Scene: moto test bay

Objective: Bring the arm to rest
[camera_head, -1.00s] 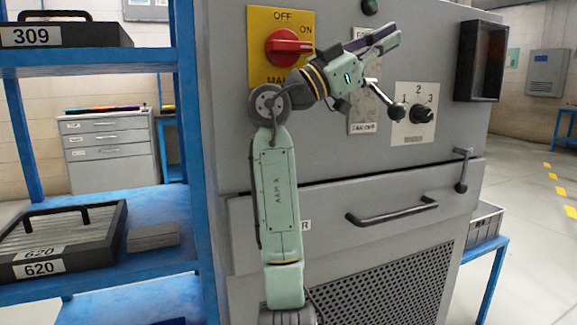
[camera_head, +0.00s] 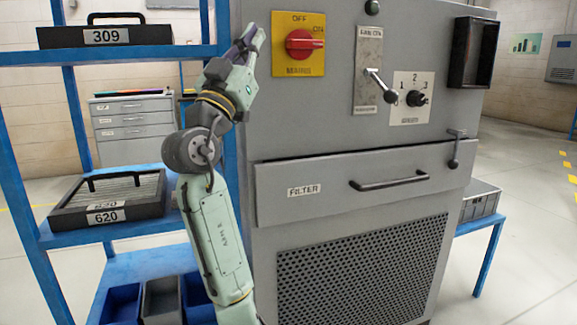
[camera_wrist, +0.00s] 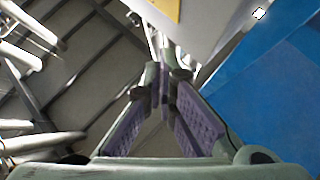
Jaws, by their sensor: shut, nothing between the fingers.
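My gripper (camera_head: 252,40) is at the upper end of my pale green arm in the head view. It points up, in front of the gap between the blue shelf and the grey cabinet. In the wrist view its purple-padded fingers (camera_wrist: 163,88) meet at the tips with nothing between them. The arm is folded upward on the left side of the cabinet (camera_head: 262,110).
The cabinet carries a red mains switch (camera_head: 300,43), a fan lever (camera_head: 380,86), a speed knob (camera_head: 416,98) and a filter drawer (camera_head: 310,205). The blue shelf (camera_head: 190,52) on the left holds cases 309 (camera_head: 140,36) and 620 (camera_head: 135,198). Open floor lies right.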

